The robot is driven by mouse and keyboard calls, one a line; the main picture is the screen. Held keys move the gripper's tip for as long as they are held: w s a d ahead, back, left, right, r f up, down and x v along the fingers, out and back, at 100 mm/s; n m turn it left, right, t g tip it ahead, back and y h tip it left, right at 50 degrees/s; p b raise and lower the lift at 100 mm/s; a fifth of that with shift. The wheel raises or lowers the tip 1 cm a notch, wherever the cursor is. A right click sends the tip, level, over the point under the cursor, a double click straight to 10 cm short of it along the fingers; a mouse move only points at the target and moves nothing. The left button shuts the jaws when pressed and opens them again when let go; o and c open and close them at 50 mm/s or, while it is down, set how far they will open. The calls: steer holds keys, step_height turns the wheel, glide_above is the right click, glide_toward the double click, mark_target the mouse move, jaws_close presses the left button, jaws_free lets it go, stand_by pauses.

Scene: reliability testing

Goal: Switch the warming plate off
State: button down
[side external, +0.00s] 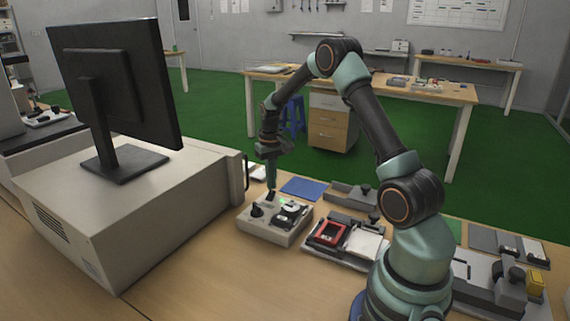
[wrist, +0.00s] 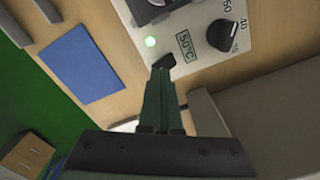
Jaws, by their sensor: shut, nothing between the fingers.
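The warming plate (side external: 262,231) is a light box on the bench; its panel also shows in the wrist view (wrist: 262,12). A black switch (wrist: 164,61) sits at the panel edge, right at my fingertips. My gripper (side external: 271,187) is shut and empty, pointing down at the plate's far edge; in the wrist view its closed fingers (wrist: 163,74) partly hide the switch's near side. I cannot tell whether they touch it.
A large beige instrument (side external: 150,215) with a monitor (side external: 125,85) on it stands left of the plate. A blue sheet (side external: 302,188) lies behind it, and a fixture with a red frame (side external: 328,233) stands to its right. Bare bench lies in front.

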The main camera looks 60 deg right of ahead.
mark_target(271, 193)
steer(key=shift+f, duration=0.7)
steer(key=shift+r, duration=3.6)
steer(key=s+a+r+n+t, duration=0.2)
steer(key=s+a+r, duration=0.1)
steer(key=a+r, duration=0.8)
steer(key=s+a+r+n+t, duration=0.1)
steer(key=s+a+n+t, duration=0.2)
steer(key=s+a, duration=0.7)
steer(key=a+n, duration=0.1)
steer(key=a, duration=0.2)
steer(key=shift+s+a+t, duration=0.25)
steer(key=shift+t, duration=0.05)
